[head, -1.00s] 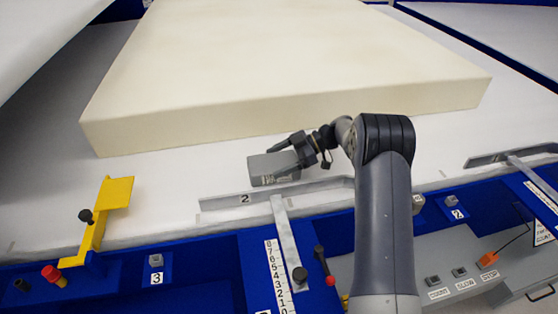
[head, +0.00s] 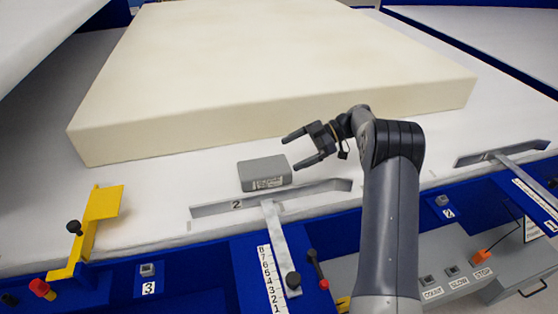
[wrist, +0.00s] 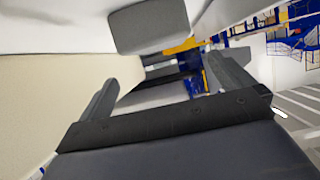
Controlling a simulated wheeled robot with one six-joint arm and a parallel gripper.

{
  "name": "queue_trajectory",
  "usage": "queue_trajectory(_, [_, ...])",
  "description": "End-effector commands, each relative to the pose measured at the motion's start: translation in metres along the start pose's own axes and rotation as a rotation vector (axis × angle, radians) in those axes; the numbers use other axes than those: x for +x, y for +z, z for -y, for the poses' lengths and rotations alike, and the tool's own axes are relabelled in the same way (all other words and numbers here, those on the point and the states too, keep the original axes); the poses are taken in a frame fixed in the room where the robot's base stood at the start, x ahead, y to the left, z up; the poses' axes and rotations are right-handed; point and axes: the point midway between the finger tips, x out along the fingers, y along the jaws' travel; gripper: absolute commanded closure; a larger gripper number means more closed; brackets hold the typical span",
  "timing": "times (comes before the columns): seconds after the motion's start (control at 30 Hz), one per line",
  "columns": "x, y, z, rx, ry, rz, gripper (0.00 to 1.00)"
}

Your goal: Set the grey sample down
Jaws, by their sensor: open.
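The grey sample (head: 265,173) is a small grey block with a printed label on its front face. It rests on the white bed, between the large cream foam slab and the metal guide marked 2. My gripper (head: 302,148) is open and empty, just right of the sample and apart from it. In the wrist view the sample (wrist: 149,26) shows beyond the open fingers (wrist: 165,82), near the top of the picture.
The cream foam slab (head: 270,115) lies just behind the sample. The metal guide (head: 215,207) runs in front. A yellow bracket (head: 95,222) stands at left, and a control panel (head: 440,270) at lower right. The white bed (head: 165,195) is clear left of the sample.

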Motion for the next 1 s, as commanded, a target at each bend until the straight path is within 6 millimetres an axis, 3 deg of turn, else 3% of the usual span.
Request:
queue_trajectory(0.1, [-0.019,0.001,0.0,-0.001,0.002,0.001,0.0])
queue_trajectory(0.3, [-0.033,0.0,0.0,0.001,-0.001,0.0,0.0])
queue_trajectory(0.87, [-0.033,0.0,0.0,0.001,-0.001,0.0,0.0])
queue_trajectory(1.0, [-0.033,0.0,0.0,0.001,-0.001,0.0,0.11])
